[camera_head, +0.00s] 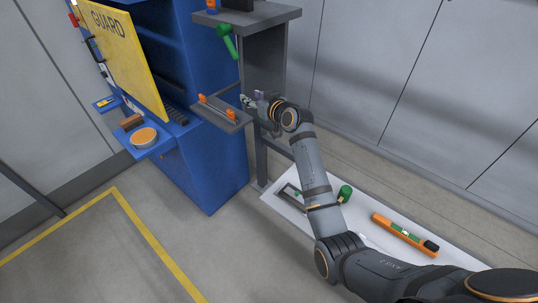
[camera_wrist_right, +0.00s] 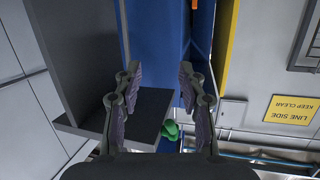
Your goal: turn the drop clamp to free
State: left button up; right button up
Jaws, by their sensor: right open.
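A green handle (camera_head: 228,42) hangs at the side of the grey stand's top; it looks like the drop clamp's handle, though I cannot confirm this. A green part also shows in the wrist view (camera_wrist_right: 170,130), low between the finger bases and partly hidden. My right gripper (camera_head: 248,102) is open and empty, below the green handle and beside the small grey shelf. In the wrist view its two fingers (camera_wrist_right: 159,78) stand wide apart with nothing between the tips. My left gripper is not in view.
The small grey shelf (camera_head: 232,126) carries orange pieces (camera_head: 216,108). A blue machine (camera_head: 213,175) with a yellow guard panel (camera_head: 125,55) stands at left. A white mat (camera_head: 272,201) on the floor holds an orange-green level (camera_head: 404,234). Bare floor lies in front.

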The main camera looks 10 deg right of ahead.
jog(key=s+d+f+g+h, duration=0.1)
jog(key=s+d+f, duration=0.1)
jog(key=f, duration=0.8)
jog(key=s+d+f+m+g+h, duration=0.1)
jog(key=s+f, duration=0.3)
jog(key=f, duration=0.7)
jog(key=shift+d+m+g+b, duration=0.3)
jog(key=shift+d+g+b, duration=0.15)
jog(key=shift+g, duration=0.25)
jog(key=shift+f, duration=0.1)
jog(key=shift+c, duration=0.4)
